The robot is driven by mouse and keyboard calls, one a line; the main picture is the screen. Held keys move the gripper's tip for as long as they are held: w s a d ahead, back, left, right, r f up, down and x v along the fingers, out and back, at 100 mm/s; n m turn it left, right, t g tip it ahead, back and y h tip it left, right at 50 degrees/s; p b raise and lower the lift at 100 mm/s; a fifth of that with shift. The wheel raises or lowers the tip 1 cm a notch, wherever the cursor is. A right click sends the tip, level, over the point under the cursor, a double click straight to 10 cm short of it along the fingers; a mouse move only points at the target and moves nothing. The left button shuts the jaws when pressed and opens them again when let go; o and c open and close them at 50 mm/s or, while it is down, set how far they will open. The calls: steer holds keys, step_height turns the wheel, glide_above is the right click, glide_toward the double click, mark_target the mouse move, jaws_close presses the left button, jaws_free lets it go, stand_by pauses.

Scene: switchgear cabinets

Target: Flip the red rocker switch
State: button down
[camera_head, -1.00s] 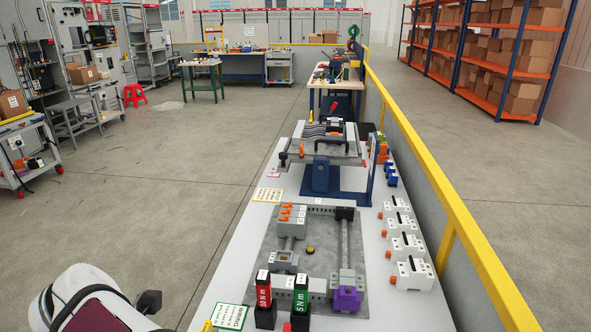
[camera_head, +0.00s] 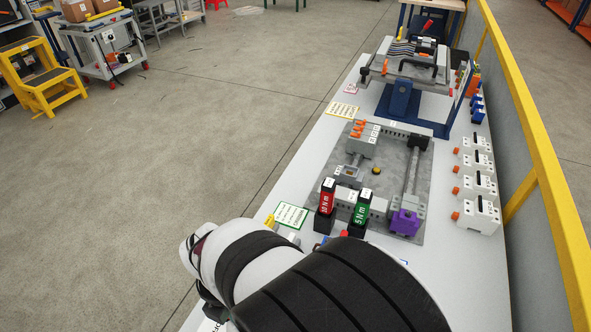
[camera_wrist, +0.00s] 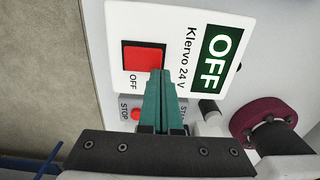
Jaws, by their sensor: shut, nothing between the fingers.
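In the wrist view, the red rocker switch (camera_wrist: 144,56) is a red square in a dark frame on a white panel (camera_wrist: 186,16). "OFF" is printed beside it, along with "Klervo 24 V" and a green OFF plate (camera_wrist: 222,58). My gripper (camera_wrist: 159,74) is shut and empty, its teal fingers side by side. The fingertips overlap the lower right corner of the switch in the picture; whether they touch it I cannot tell. In the head view my arm hides the switch and the gripper.
A red STOP button (camera_wrist: 136,114) sits close beside the fingers. A maroon handwheel (camera_wrist: 264,117) is at the right. A yellow rail (camera_head: 528,130) runs along the right.

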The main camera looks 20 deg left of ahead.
steer(key=shift+d+f, duration=0.15)
steer(key=shift+f, duration=0.15)
steer(key=shift+r, duration=0.1)
steer(key=shift+a+r, duration=0.35)
steer(key=shift+a, duration=0.4)
step_height(320, 180, up, 14)
steer(key=d, duration=0.3)
steer(key=shift+f, duration=0.15)
